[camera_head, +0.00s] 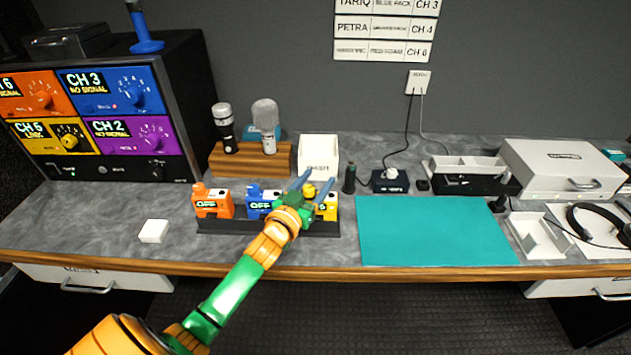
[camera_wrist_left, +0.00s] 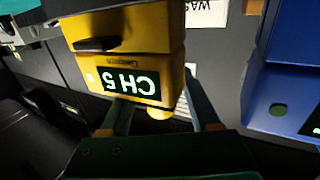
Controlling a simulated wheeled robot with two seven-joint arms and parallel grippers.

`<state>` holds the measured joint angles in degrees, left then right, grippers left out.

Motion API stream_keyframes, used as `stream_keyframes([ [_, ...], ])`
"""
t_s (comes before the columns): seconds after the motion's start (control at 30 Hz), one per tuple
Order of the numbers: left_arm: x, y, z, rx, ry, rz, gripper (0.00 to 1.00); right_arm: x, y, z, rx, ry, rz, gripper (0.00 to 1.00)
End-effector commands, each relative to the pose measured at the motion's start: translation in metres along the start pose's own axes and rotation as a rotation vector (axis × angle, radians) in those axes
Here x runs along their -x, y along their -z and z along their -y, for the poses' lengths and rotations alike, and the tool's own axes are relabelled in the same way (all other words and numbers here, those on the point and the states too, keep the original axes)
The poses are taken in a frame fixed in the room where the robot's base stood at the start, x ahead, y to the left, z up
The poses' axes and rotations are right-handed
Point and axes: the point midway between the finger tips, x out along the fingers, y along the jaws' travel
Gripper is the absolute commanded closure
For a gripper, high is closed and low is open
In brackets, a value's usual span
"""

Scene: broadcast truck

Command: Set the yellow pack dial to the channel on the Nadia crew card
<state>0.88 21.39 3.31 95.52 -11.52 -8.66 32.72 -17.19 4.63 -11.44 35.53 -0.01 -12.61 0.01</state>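The yellow pack (camera_head: 328,208) stands at the right end of a dark rack, partly hidden by my left gripper. In the left wrist view the yellow pack (camera_wrist_left: 125,45) appears upside down, its display (camera_wrist_left: 132,84) reading CH 5. Its yellow dial (camera_wrist_left: 160,112) lies between my left gripper's fingers (camera_wrist_left: 160,105), with gaps beside it. My left gripper (camera_head: 313,187) is open over the pack. Crew cards (camera_head: 386,28) hang on the wall: the upper two read TARIQ, blue pack, CH 3 and PETRA, CH 4. The lowest card's name is unclear; no Nadia card is legible. My right gripper is out of view.
An orange pack (camera_head: 212,204) and a blue pack (camera_head: 258,203), both OFF, share the rack (camera_head: 225,228). The receiver (camera_head: 120,170) stands left, its yellow panel showing LINK. Microphones on a wooden block (camera_head: 228,160) and a white box (camera_head: 318,150) stand behind. A teal mat (camera_head: 430,230) lies clear.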

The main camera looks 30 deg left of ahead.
Motion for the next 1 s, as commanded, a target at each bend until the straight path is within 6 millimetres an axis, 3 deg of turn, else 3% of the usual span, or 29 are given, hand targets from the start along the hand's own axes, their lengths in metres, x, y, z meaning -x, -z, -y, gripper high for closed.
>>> stream_keyframes([
  [0.23,0.005,-0.001,0.0,0.0,0.0,0.0,0.37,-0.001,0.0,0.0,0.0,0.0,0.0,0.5],
  [0.63,0.064,-0.002,0.0,0.001,-0.001,0.001,0.37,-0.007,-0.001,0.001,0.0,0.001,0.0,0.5],
  [1.0,0.07,0.0,0.0,0.0,0.0,0.0,0.37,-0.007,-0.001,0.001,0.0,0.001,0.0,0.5],
])
